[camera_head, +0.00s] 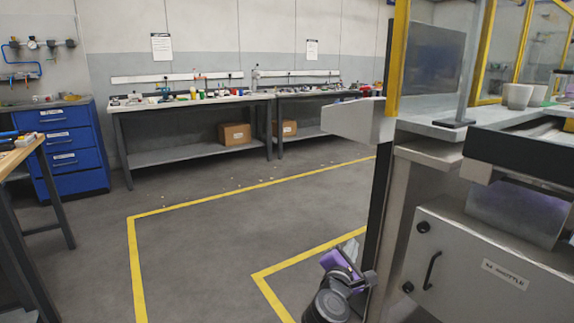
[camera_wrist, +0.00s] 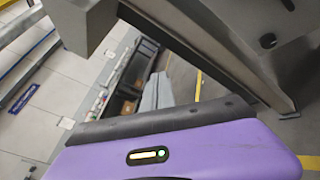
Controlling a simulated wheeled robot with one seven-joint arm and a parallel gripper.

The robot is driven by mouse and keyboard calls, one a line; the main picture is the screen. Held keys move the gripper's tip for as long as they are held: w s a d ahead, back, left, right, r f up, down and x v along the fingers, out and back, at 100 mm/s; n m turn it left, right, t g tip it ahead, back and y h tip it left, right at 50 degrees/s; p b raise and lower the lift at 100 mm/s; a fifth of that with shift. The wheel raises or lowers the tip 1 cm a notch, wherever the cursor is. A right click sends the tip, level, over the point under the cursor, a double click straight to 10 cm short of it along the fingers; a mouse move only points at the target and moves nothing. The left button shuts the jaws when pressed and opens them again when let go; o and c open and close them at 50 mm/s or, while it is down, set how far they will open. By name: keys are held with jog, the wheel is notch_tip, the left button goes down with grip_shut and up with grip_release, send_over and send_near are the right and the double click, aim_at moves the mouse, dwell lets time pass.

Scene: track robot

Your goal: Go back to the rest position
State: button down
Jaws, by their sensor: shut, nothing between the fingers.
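My gripper (camera_wrist: 157,92) shows in the wrist view as a grey tapered pair of fingers beyond its purple body. The fingers are together, with nothing seen between them. In the head view my arm is low at the bottom centre, folded beside the grey machine, with purple and black parts showing. The fingertips are small and partly hidden there.
A workbench (camera_head: 190,103) and blue drawers (camera_head: 68,145) stand behind. A table edge is at left. The floor between is clear.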

jog(key=s+a+f+m+y, duration=0.2)
jog(key=s+f+m+y, duration=0.15)
jog(key=s, duration=0.35)
jog(key=s+a+f+m+t+y, duration=0.15)
jog(key=s+f+m, duration=0.25)
jog(key=s, duration=0.4)
jog(key=s+a+f+m+y, duration=0.2)
jog(key=s+f+m+y, duration=0.1)
jog(key=s, duration=0.4)
jog(key=s+d+r+m+g, duration=0.1)
jog(key=s+d+r+m, duration=0.2)
jog(key=s, duration=1)
jog(key=s+d+r+m+g, duration=0.15)
jog(key=s+m, duration=0.35)
jog(key=s, duration=0.9)
jog(key=s+d+r+m, duration=0.1)
jog(key=s+d+m, duration=0.25)
jog(key=s, duration=0.95)
notch_tip(320, 180, up, 26)
jog(key=p, duration=2.6)
jog(key=shift+r+h, duration=0.15)
jog(key=shift+h, duration=0.25)
jog(key=c, duration=2.2)
grip_release()
jog(key=shift+w+a, duration=0.1)
